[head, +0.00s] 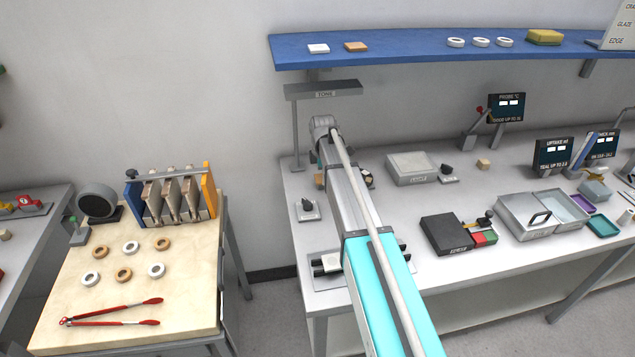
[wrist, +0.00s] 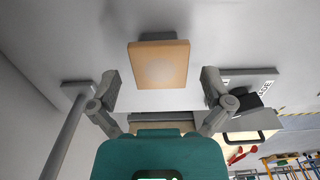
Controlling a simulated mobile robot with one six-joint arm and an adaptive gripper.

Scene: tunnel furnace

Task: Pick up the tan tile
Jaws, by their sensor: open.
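A square tan tile (wrist: 160,64) with a paler round patch shows in the wrist view, with a small grey piece (wrist: 157,36) at its far edge. My gripper (wrist: 160,76) is open, with one finger on each side of the tile and a visible gap at both sides. Nothing is held. In the head view my arm hides the gripper; a small tan piece (head: 319,179) peeks out left of the arm, perhaps this tile. Another orange-tan tile (head: 356,46) lies on the blue shelf beside a white tile (head: 318,48).
The sign post (head: 296,140) stands close left of my arm; a post (wrist: 68,135) also shows left in the wrist view. A plate with a black block (wrist: 248,98) is at right there. A grey lidded box (head: 412,167) and black box (head: 446,235) stand right of my arm.

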